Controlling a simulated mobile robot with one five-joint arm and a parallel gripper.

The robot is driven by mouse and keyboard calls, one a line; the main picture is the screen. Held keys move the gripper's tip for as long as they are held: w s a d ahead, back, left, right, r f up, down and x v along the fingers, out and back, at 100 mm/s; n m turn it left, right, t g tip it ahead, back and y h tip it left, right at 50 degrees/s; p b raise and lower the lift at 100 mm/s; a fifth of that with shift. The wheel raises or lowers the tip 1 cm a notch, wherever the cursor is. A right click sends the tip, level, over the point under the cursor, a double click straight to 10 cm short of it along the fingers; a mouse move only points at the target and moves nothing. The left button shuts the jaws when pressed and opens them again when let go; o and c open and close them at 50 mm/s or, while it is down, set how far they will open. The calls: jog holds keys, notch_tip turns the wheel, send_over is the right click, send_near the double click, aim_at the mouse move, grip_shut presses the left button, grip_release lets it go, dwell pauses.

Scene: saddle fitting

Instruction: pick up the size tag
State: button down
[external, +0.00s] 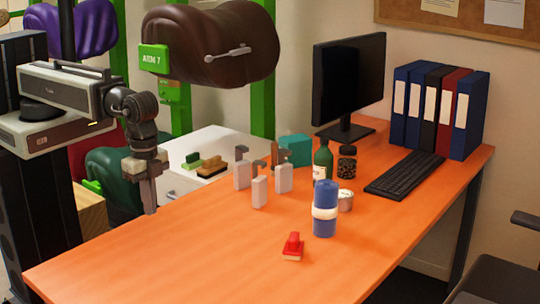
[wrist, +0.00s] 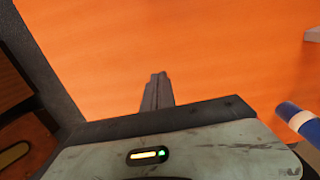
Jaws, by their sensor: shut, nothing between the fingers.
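My gripper (external: 150,208) points down over the left part of the orange table (external: 200,265), with its fingers together and nothing between them. In the wrist view the shut fingers (wrist: 157,90) show against bare orange tabletop. A green tag (external: 154,58) with white lettering that seems to end in 7 sits on the left end of a brown saddle (external: 215,40), above and behind my gripper. It may be the size tag, but I cannot tell for sure. It does not show in the wrist view.
Several pale blocks (external: 259,192) with upright pieces stand mid-table, near a green bottle (external: 323,163). A blue cup with a white band (external: 325,208) also shows in the wrist view (wrist: 297,118). A red stamp-like object (external: 293,247) lies in front. The near left tabletop is clear.

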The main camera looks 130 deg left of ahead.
jog(key=c, duration=0.6)
grip_release()
jog(key=shift+o, duration=0.2)
jog(key=shift+a, duration=0.1)
